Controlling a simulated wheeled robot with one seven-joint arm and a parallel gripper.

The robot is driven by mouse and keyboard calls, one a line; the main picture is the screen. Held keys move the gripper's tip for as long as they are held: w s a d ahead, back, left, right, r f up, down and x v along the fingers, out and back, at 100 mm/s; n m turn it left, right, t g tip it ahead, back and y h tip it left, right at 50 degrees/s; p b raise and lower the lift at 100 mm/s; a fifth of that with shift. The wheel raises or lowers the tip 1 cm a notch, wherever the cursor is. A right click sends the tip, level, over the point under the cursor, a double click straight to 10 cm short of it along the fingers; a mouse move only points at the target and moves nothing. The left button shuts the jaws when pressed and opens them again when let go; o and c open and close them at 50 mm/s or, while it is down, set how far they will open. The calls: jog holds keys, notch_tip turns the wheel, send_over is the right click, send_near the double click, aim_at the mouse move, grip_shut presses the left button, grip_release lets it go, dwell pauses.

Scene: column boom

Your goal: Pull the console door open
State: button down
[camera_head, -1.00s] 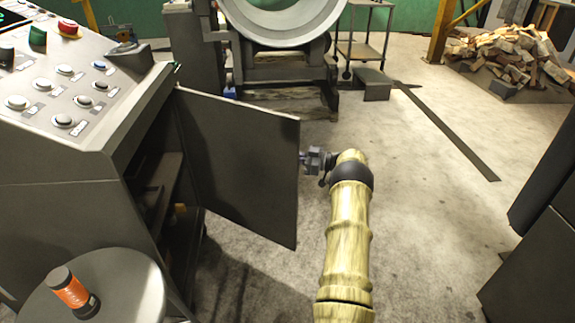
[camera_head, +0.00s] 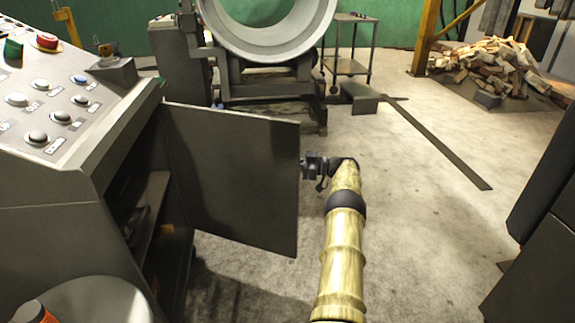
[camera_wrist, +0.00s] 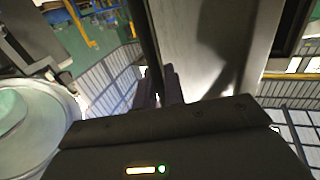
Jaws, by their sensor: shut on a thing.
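The console (camera_head: 60,215) stands at the left in the head view, with buttons on its sloped top. Its dark door (camera_head: 230,180) is swung out to the right, hinged near the console's front corner, and the shelf inside shows. My gripper (camera_head: 304,166) is at the door's free edge, shut on it. In the wrist view my gripper's fingers (camera_wrist: 160,88) reach to the door's edge (camera_wrist: 150,40). The exact hold on the edge is partly hidden by the gripper body.
A round stool-like top (camera_head: 95,300) with an orange cylinder (camera_head: 32,312) is at the lower left. A dark cabinet (camera_head: 540,250) stands at the right. A large ring machine (camera_head: 268,40) and a wood pile (camera_head: 495,65) are behind.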

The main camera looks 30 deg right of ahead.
jog(key=shift+w+a, duration=0.1)
jog(key=shift+a, duration=0.1)
jog(key=c, duration=1.6)
grip_release()
jog(key=shift+o, duration=0.2)
jog(key=shift+d, duration=0.1)
jog(key=b+v, duration=0.2)
jog(key=v, duration=1)
